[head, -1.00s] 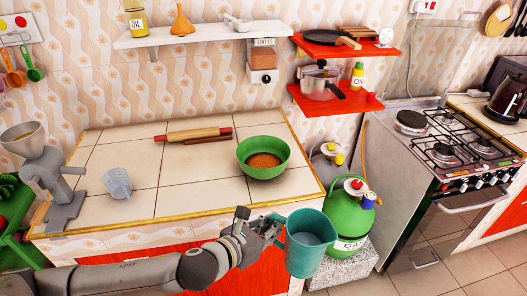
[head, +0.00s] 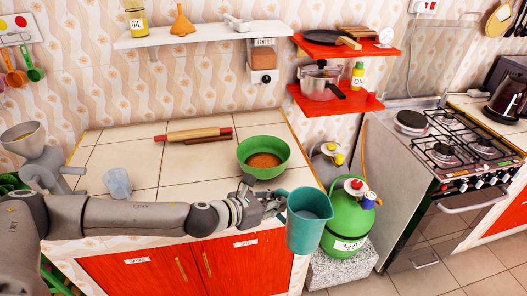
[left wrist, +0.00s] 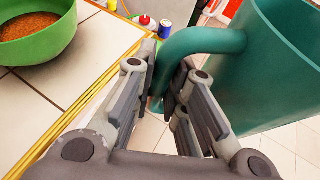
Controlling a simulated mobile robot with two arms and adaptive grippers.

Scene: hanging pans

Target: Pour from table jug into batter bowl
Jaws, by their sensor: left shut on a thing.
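A teal jug (head: 309,222) hangs upright from my left gripper (head: 275,204), in front of the counter's right front corner. In the left wrist view the gripper (left wrist: 168,95) is shut on the handle of the jug (left wrist: 262,75). The green batter bowl (head: 263,151) stands on the tiled counter, behind and left of the jug, with brown-orange contents. The bowl (left wrist: 40,28) also shows at upper left in the left wrist view. The jug is apart from the bowl. My right gripper is not in view.
A green gas bottle (head: 345,223) stands just right of the jug. The stove (head: 450,160) is farther right. Red shelves (head: 335,103) hang above.

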